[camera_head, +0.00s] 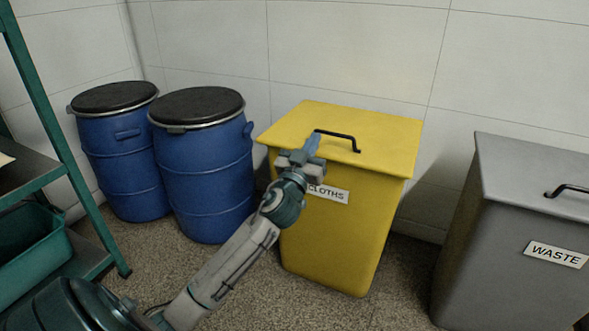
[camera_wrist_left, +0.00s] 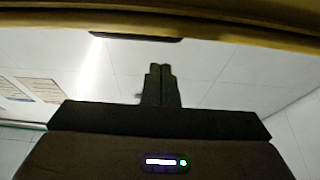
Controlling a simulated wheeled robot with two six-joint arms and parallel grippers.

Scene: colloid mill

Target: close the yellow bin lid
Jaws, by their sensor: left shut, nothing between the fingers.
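The yellow bin (camera_head: 335,235) stands upright against the tiled wall, with a "CLOTHS" label on its front. Its yellow lid (camera_head: 370,125) lies across the top, and I see no clear gap under it in the head view. A black bar handle (camera_head: 345,136) sits near the lid's front edge. My left gripper (camera_head: 312,143) is shut and empty at that front edge, beside the handle's left end; I cannot tell whether it touches. In the left wrist view the shut fingers (camera_wrist_left: 160,85) show below a yellow edge (camera_wrist_left: 200,22). My right gripper is not in view.
Two blue drums (camera_head: 205,165) with black lids stand left of the bin. A grey "WASTE" bin (camera_head: 500,235) stands at the right. A green-framed shelf (camera_head: 60,150) with a green crate (camera_head: 35,245) is at the left. Speckled floor shows between them.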

